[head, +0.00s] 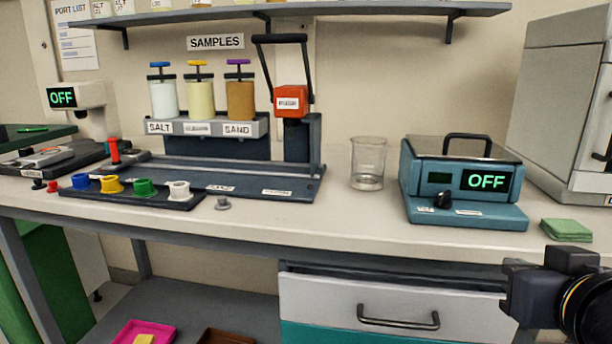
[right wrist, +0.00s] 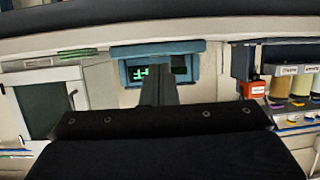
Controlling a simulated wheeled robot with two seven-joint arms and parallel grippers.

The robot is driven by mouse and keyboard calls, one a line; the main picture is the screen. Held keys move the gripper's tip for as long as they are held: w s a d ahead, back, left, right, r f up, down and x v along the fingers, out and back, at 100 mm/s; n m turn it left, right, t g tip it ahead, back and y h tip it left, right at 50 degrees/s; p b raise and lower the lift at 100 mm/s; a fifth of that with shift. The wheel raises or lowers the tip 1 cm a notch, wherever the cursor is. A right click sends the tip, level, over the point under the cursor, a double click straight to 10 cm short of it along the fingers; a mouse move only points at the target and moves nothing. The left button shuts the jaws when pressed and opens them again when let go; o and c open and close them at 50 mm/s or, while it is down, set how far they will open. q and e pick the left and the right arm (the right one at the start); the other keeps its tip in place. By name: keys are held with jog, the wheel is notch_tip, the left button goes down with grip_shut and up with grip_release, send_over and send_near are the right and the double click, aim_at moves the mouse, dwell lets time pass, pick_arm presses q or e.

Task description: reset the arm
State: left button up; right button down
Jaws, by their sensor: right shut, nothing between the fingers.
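My right gripper (head: 510,287) is at the lower right of the head view, in front of the bench edge and right of the drawer. It is shut and empty, and touches nothing that I can see. In the right wrist view, its dark shut fingers (right wrist: 158,90) point toward the blue device, which appears upside down. My left gripper and arm are not in view. On the bench, a black lever frame (head: 281,39) with an orange labelled block (head: 291,102) stands raised beside the sample dispenser (head: 208,126).
The blue device (head: 466,213) reading OFF stands on the bench (head: 330,226), beside a glass beaker (head: 368,165) and green pads (head: 566,230). A tray of coloured pieces (head: 130,192) lies left. The drawer (head: 390,303) below looks slightly open. A shelf (head: 380,11) hangs above.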

jog(key=s+a+f+g+y, duration=0.2)
jog(key=s+a+f+g, duration=0.1)
jog(key=f, duration=0.6)
jog(key=s+a+f+g+y, duration=0.2)
jog(key=s+f, duration=0.1)
jog(key=f, duration=0.6)
jog(key=s+a+f+g+y, duration=0.3)
jog(key=f, duration=0.6)
notch_tip(320, 180, up, 35)
jog(key=p, duration=3.5)
jog(key=shift+w+d+r+n+h, duration=0.2)
jog(key=shift+w+d+n+h, duration=0.1)
jog(key=shift+d, duration=0.05)
